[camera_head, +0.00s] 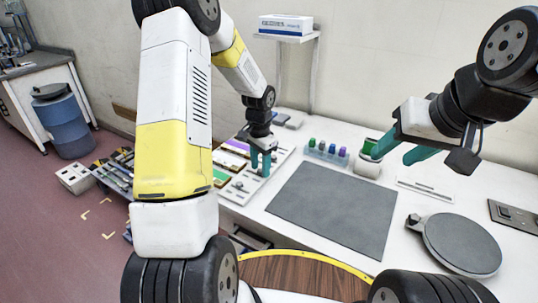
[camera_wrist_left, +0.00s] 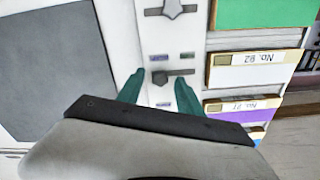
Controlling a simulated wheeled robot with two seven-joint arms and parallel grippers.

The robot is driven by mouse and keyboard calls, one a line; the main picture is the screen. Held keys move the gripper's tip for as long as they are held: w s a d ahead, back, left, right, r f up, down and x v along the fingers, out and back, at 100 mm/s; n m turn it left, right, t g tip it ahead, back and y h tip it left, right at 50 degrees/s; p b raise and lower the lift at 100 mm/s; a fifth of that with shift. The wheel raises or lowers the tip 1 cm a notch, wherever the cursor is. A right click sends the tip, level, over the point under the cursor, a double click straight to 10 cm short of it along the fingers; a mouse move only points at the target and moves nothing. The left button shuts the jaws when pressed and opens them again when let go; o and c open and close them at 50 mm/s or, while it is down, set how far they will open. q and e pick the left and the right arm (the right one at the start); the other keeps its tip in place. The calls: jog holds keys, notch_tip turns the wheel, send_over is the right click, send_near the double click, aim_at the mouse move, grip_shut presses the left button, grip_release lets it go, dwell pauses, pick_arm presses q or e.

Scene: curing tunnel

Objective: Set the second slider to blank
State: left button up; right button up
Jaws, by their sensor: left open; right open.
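A white slider panel (camera_head: 243,188) lies on the bench below my left gripper (camera_head: 262,168). In the left wrist view, one grey slider knob (camera_wrist_left: 174,76) on a dark slot lies between the teal fingertips of my left gripper (camera_wrist_left: 158,82), which is open around it; contact cannot be told. Small labels (camera_wrist_left: 161,58) sit beside it. Another slider (camera_wrist_left: 172,9) shows at the top edge of that view. Which slider is the second, and the label wording, cannot be told. My right gripper (camera_head: 390,158) is open and empty, above the bench at the right.
Coloured numbered cases (camera_wrist_left: 252,72) stand beside the panel. A dark grey mat (camera_head: 335,208) lies right of it, with a rack of coloured-capped bottles (camera_head: 326,152) behind. A round grey plate (camera_head: 462,243) is at the right. A shelf holds a box (camera_head: 286,25).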

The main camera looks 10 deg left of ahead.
pick_arm(q)
grip_shut()
dwell(1.4)
